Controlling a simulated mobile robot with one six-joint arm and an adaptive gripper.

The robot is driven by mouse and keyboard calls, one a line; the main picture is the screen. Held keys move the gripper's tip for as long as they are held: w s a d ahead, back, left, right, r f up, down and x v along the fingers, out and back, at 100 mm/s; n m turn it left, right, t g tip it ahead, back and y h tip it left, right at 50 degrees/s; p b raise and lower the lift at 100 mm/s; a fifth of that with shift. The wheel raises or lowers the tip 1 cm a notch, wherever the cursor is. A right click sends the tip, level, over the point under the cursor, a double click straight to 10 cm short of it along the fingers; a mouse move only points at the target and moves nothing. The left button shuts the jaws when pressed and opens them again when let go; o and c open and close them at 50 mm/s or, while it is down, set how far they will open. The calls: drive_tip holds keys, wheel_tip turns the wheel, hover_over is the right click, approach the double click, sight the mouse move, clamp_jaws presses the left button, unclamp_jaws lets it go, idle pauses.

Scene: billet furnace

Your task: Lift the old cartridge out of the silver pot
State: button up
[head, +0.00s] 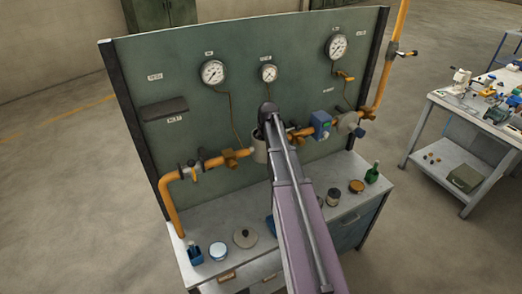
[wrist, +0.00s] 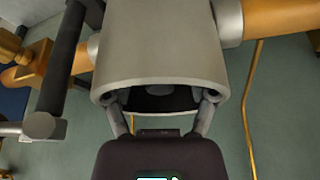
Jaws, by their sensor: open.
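The silver pot (head: 259,152) hangs in the orange pipe line in front of the green panel, partly hidden by my arm in the head view. In the wrist view the pot (wrist: 160,45) fills the top middle, and its open lower end shows a dark inside. A dark shape (wrist: 159,90) with a pale edge shows in that opening; I cannot tell whether it is the old cartridge. My gripper (wrist: 160,102) is open, its two fingers apart at the left and right of the opening, tips at the rim. In the head view my arm hides the gripper.
Orange pipe (head: 211,163) runs left and right of the pot. A dark handle bar (wrist: 62,65) is close at the left in the wrist view.

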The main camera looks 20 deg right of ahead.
clamp_jaws()
idle(0.3)
drive_tip(key=shift+r, duration=0.15)
wheel_tip(320, 180, up, 12)
drive_tip(key=p, duration=1.3)
drive_tip(key=s+a+b, duration=0.1)
drive_tip(key=s+a, duration=0.3)
drive_tip(key=s, duration=1.3)
drive_tip(key=shift+s, duration=0.3)
